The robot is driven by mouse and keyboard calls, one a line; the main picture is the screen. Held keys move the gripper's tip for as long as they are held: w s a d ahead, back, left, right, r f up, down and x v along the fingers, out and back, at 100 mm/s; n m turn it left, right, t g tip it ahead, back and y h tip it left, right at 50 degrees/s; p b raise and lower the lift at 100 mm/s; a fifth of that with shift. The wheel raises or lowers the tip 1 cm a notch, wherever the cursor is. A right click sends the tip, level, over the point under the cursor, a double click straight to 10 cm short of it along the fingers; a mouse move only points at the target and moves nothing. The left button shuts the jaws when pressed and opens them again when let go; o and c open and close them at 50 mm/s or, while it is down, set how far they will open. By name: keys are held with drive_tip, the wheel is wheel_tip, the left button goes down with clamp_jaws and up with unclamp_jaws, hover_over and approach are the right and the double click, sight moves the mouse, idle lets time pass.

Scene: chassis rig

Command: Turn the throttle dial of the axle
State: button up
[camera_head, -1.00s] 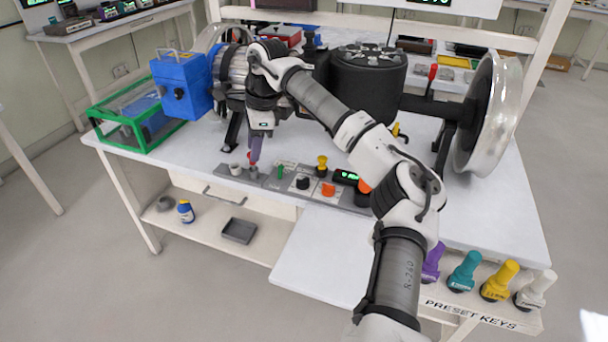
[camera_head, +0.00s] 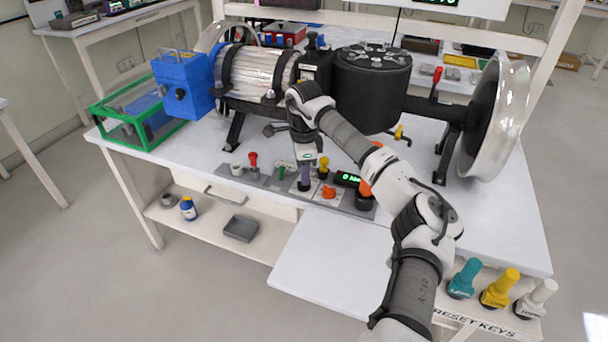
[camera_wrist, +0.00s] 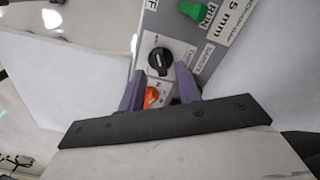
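The axle rig (camera_head: 385,85) stands on the white bench, with a grey control panel (camera_head: 350,196) along its front. A black dial (camera_wrist: 160,60) on a white plate sits on the panel in the wrist view; its label is too blurred to confirm it as the throttle dial. My gripper (camera_head: 304,184) points down at the panel and hides this dial in the head view. In the wrist view my gripper (camera_wrist: 158,72) is open, its two purple fingers apart, with the dial between and beyond their tips. I cannot tell whether they touch it. An orange knob (camera_wrist: 152,97) shows between the fingers.
Near the gripper stand a red-topped lever (camera_head: 253,160), a green switch (camera_head: 281,172), a yellow knob (camera_head: 322,164) and a small green display (camera_head: 347,178). A green-edged clear box (camera_head: 140,112) is at the bench's left.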

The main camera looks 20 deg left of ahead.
drive_tip(key=shift+f, duration=1.4)
drive_tip(key=shift+c, duration=0.4)
clamp_jaws()
